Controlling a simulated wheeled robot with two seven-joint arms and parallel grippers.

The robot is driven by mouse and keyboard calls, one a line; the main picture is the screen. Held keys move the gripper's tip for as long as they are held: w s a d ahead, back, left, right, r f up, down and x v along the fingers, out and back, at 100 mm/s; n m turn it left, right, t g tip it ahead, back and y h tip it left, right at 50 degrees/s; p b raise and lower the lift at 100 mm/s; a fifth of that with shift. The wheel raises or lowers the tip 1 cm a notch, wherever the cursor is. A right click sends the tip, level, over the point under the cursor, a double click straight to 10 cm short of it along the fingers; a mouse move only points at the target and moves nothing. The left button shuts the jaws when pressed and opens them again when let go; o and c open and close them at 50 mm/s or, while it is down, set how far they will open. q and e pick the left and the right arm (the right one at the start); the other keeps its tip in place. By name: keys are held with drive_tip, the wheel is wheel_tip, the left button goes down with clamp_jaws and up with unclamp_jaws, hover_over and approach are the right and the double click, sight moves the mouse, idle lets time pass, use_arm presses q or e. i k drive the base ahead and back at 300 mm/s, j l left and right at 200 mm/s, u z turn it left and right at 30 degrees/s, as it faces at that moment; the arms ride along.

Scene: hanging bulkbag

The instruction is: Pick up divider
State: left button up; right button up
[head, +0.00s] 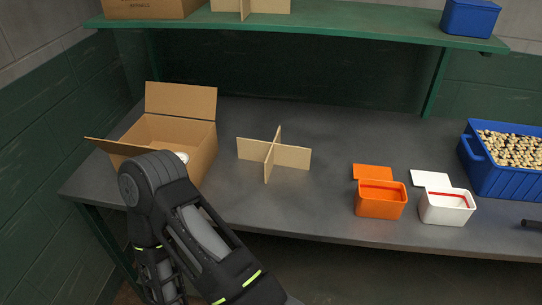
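The divider (274,153) is a cross of two light brown cardboard panels. It stands upright on the grey table, to the right of the open cardboard box (187,133). Another cardboard cross stands on the shelf above (250,7). My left arm comes in at the lower left, in front of the box, and hides part of it. I cannot make out the fingers of my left gripper. My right gripper does not show. Nothing is touching the divider on the table.
A white round item (182,156) lies inside the box. An orange container (381,199) and a white container (446,206) stand near the front edge, each with its lid behind. A blue bin (487,177) of small tan pieces is at right. A green shelf (330,27) spans above.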

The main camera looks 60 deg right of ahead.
sight(270, 154)
drive_tip(key=z, duration=2.45)
drive_tip(key=i+j, duration=0.5)
